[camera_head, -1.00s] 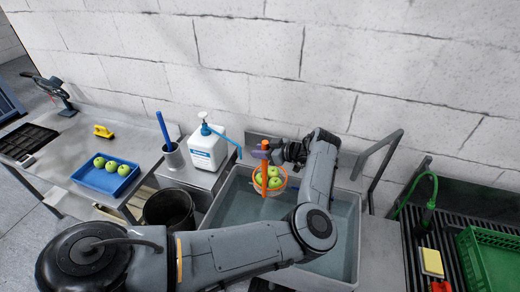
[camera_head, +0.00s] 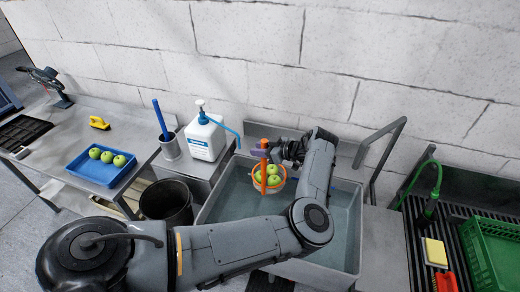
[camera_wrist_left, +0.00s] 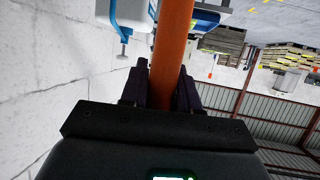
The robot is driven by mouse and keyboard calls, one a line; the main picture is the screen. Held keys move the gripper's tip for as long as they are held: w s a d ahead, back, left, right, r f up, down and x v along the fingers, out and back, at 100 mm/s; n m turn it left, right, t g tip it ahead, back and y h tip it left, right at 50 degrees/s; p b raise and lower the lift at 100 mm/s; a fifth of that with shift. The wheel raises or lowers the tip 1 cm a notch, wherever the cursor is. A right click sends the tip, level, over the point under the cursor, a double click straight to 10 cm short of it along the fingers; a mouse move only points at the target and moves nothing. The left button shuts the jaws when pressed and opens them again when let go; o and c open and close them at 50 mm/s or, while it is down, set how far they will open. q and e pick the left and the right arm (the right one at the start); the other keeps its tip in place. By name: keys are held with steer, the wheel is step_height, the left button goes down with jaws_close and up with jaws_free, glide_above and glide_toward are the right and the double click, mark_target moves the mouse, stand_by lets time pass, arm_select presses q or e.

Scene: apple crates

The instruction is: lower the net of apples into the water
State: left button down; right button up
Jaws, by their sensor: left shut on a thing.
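An orange net (camera_head: 257,184) with several green apples (camera_head: 272,175) hangs from an orange handle (camera_head: 264,147) over the sink basin. My left gripper (camera_head: 267,153) is shut on this handle. The left wrist view shows the handle (camera_wrist_left: 172,45) running between the dark fingers of the gripper (camera_wrist_left: 162,88). The grey water (camera_head: 228,200) fills the basin (camera_head: 345,277) below and around the net. I cannot tell whether the net's bottom touches the water. My right gripper is not in view.
A white pump bottle (camera_head: 205,138) stands left of the basin, its blue spout reaching toward it. A blue tray (camera_head: 85,174) with green apples, a dark bucket (camera_head: 166,203), a green crate (camera_head: 490,250) and a metal rail (camera_head: 380,145) are around.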

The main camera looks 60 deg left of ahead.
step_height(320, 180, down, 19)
steer(key=b, duration=1.8)
stand_by(1.2)
steer(key=shift+b, duration=0.3)
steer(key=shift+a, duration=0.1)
stand_by(0.7)
stand_by(2.3)
